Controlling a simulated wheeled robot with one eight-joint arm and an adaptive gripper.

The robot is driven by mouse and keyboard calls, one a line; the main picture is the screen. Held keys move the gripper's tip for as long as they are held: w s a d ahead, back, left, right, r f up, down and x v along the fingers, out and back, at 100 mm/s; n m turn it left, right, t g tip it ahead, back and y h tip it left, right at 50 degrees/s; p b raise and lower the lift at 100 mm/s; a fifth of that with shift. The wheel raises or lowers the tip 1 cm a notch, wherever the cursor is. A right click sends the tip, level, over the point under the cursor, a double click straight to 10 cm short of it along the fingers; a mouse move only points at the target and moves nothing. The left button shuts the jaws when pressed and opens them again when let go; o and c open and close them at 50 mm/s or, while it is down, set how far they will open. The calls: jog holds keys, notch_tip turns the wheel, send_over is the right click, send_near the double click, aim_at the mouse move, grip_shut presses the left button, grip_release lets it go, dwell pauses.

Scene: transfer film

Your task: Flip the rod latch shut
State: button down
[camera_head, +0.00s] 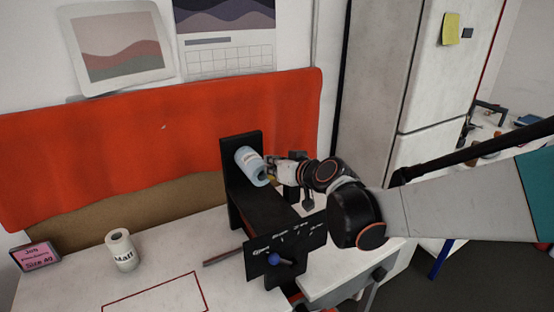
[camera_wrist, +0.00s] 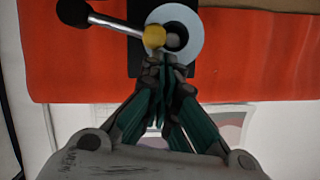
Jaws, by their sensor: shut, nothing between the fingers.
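The rod latch (camera_wrist: 120,26) shows in the wrist view as a metal rod with a black ball at its left end and a yellow knob (camera_wrist: 154,36) at its right end. The yellow end lies in front of the pale roll (camera_wrist: 186,17), across its dark centre. In the head view the light-blue roll (camera_head: 249,164) sits on the black machine (camera_head: 240,196), with a bit of yellow at its right end. My gripper (camera_wrist: 166,64) is shut and empty, its tips just below the yellow knob and roll end. I cannot tell whether they touch. In the head view my gripper (camera_head: 274,172) partly hides the latch.
A black control panel (camera_head: 290,249) with a blue knob (camera_head: 273,259) stands in front of the machine. A white roll (camera_head: 122,250) and a pink sign (camera_head: 36,256) stand on the white table (camera_head: 75,288). A red partition (camera_head: 110,135) rises behind.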

jog(key=v, duration=1.2)
